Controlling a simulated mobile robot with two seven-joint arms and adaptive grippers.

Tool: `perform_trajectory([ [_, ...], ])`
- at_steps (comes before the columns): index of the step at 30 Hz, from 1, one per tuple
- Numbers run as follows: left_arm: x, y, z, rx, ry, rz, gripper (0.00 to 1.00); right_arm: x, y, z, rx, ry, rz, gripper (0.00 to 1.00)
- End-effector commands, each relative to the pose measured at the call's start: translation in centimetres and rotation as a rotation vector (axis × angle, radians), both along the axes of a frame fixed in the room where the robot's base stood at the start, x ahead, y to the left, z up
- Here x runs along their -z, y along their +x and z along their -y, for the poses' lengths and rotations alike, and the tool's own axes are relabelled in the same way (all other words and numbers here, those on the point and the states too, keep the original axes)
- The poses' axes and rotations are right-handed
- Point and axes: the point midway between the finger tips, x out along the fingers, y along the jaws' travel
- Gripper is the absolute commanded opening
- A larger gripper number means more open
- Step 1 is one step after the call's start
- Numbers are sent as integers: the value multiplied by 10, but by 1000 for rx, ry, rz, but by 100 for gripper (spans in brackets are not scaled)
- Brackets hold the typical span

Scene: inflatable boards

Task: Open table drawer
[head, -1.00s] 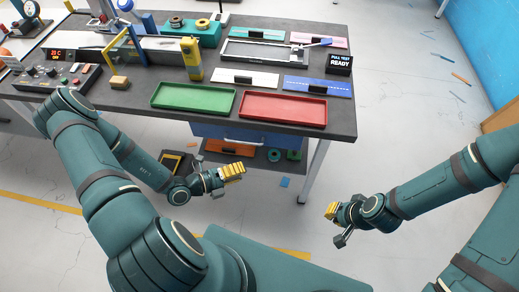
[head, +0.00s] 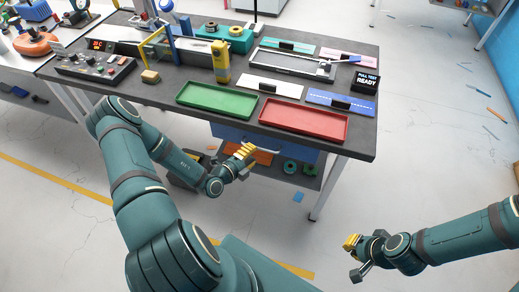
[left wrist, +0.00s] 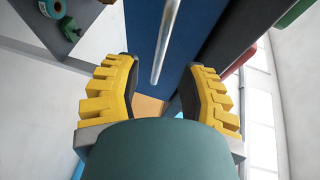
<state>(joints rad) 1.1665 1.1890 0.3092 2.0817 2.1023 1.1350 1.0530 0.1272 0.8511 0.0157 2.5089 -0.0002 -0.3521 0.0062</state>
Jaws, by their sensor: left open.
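The table (head: 362,140) has a blue drawer (head: 300,152) under its front edge. In the left wrist view the blue drawer front (left wrist: 147,25) carries a silver bar handle (left wrist: 166,38). My left gripper (head: 243,163) is just in front of the drawer in the head view. In the left wrist view its yellow fingers (left wrist: 160,85) are open, with the handle lying in the gap's line, ahead of the fingertips. Whether it touches them I cannot tell. The drawer looks shut. My right gripper (head: 354,258) is open and empty over the floor, right of the table.
A green tray (head: 216,101) and a red tray (head: 303,121) lie along the table's front edge above the drawer. A lower shelf (head: 318,181) holds green rolls (head: 290,167). A table leg (head: 326,188) stands right of the drawer.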

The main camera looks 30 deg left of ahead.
Motion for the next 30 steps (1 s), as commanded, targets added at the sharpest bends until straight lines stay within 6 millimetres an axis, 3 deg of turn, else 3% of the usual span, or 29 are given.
perform_trajectory([
  [3, 5, 20, 4, 1, 1, 1, 41, 4, -1, 0, -2, 0, -2, 0],
  [9, 8, 40, 7, 1, 1, 0, 41, 7, -2, 0, -4, 0, -5, 0],
  [21, 9, 46, 8, 1, 0, 0, 44, 7, -3, 0, -4, 2, -6, 0],
  [25, 9, 46, 8, 1, 0, 0, 0, 7, -3, 0, -4, 2, -6, 0],
  [30, 9, 45, 8, 1, 1, 0, 0, 7, -3, 0, -4, 2, -6, 0],
])
